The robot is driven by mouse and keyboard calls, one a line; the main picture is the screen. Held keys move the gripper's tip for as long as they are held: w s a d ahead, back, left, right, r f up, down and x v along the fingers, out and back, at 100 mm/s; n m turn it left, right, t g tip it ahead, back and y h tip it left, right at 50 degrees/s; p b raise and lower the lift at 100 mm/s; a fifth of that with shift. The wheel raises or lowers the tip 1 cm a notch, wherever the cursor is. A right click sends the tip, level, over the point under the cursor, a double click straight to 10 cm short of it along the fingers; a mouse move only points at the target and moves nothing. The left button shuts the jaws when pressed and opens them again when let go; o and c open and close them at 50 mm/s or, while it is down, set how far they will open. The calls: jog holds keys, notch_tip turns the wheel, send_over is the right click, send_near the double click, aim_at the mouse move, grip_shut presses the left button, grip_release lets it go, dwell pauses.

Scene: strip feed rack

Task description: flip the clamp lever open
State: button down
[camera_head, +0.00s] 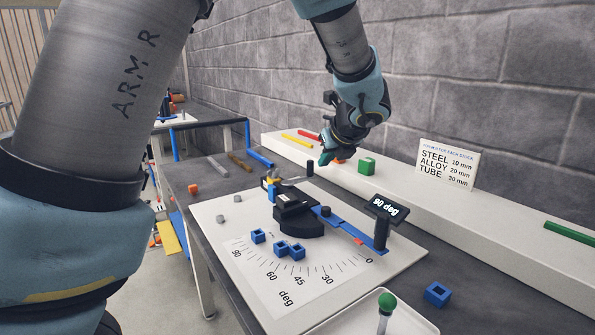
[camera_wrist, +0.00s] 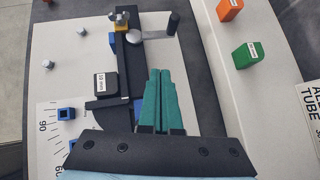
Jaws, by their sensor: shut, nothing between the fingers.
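The clamp lever is a thin grey arm (camera_wrist: 155,34) with an upright black knob (camera_wrist: 173,22) at its right end in the wrist view. Its other end meets a round silver pivot (camera_wrist: 135,35) on the black bar of the fixture. In the head view the lever (camera_head: 294,180) and its black knob (camera_head: 310,168) stand at the back of the white board. My gripper (camera_head: 325,160) is above and slightly right of the knob there. In the wrist view its teal fingers (camera_wrist: 160,72) are together, empty, and point toward the lever. I see no contact with it.
The black fixture (camera_head: 296,222) joins a blue arm (camera_head: 345,226) and a "90 deg" sign (camera_head: 386,208). Several blue square tube pieces (camera_head: 258,236) lie on the board.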

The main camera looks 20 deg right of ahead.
jog(key=shift+w+d+r+m, duration=0.1)
jog(key=shift+d+m, duration=0.2)
jog(key=shift+d, duration=0.1)
jog(key=shift+w+d+r+m, duration=0.1)
jog(key=shift+d+m, duration=0.2)
jog(key=shift+d, duration=0.1)
send_near(311, 171)
notch_tip(311, 171, down, 4)
jog(key=shift+s+a+r+p, duration=0.15)
jog(key=shift+r+p, duration=0.05)
jog(key=shift+p, duration=0.15)
jog(key=shift+w+d+f+p, duration=0.15)
jog(key=shift+w+p, duration=0.25)
jog(key=shift+w, duration=0.7)
jog(key=shift+w+d+f+p, duration=0.15)
jog(key=shift+w+p, duration=0.25)
jog(key=shift+w, duration=0.75)
